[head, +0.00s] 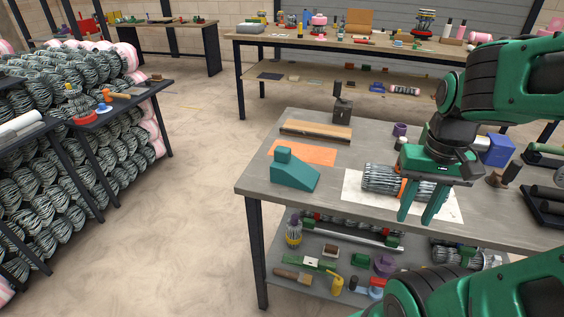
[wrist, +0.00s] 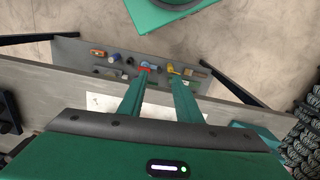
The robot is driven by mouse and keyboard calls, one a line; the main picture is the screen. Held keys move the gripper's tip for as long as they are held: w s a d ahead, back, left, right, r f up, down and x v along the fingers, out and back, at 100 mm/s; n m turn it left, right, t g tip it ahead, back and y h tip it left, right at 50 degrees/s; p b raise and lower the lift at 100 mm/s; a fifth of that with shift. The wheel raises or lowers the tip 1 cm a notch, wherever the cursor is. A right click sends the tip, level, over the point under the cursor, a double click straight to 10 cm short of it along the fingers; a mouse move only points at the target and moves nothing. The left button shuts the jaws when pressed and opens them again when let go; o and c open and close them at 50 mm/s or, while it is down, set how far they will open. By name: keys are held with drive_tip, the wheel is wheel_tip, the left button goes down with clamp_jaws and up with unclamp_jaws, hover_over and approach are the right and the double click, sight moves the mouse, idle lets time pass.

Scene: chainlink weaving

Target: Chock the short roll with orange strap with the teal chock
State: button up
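The short roll (head: 378,179), a bundle of grey-white mesh with an orange strap (head: 403,188), lies on a white sheet (head: 355,205) on the grey workbench. My gripper partly hides its right part. The teal chock (head: 295,175), a wedge with a raised knob, stands on the bench to the left of the roll, apart from it. My gripper (head: 415,218) points down in front of the roll, near the bench's front edge. Its fingers are apart and empty, also in the wrist view (wrist: 160,78). A teal shape at the right of the wrist view may be the chock.
A blue bin (head: 497,150) and dark trays are at the right. A lower shelf (head: 317,285) holds several tools. The bench's front left is clear.

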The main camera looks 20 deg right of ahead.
drive_tip(key=shift+w+d, duration=0.15)
drive_tip(key=shift+w, duration=0.05)
drive_tip(key=o, duration=0.9)
drive_tip(key=shift+s+r, duration=0.15)
drive_tip(key=shift+r, duration=0.2)
drive_tip(key=shift+c, duration=0.2)
drive_tip(key=o, duration=0.5)
drive_tip(key=w+a+r+n+t, duration=0.1)
drive_tip(key=w+n, duration=0.4)
drive_tip(key=w, duration=0.6)
drive_tip(key=shift+a+r+n, duration=0.3)
drive_tip(key=shift+a+n, duration=0.1)
drive_tip(key=shift+a, duration=0.35)
drive_tip(key=n+t+y, duration=0.2)
drive_tip(key=n+y, duration=0.1)
drive_tip(key=n, duration=0.7)
approach(285, 162)
drive_tip(key=d+f, duration=0.1)
drive_tip(key=shift+n, duration=0.3)
drive_tip(key=x, duration=0.2)
drive_tip(key=w+x, duration=0.1)
drive_tip(key=x, duration=0.1)
drive_tip(key=shift+a+f, duration=0.2)
drive_tip(key=shift+f, duration=0.05)
drive_tip(key=shift+w+x, duration=0.2)
drive_tip(key=shift+x, duration=1.4)
drive_tip(key=shift+w+x, duration=0.2)
drive_tip(key=shift+x, duration=1.35)
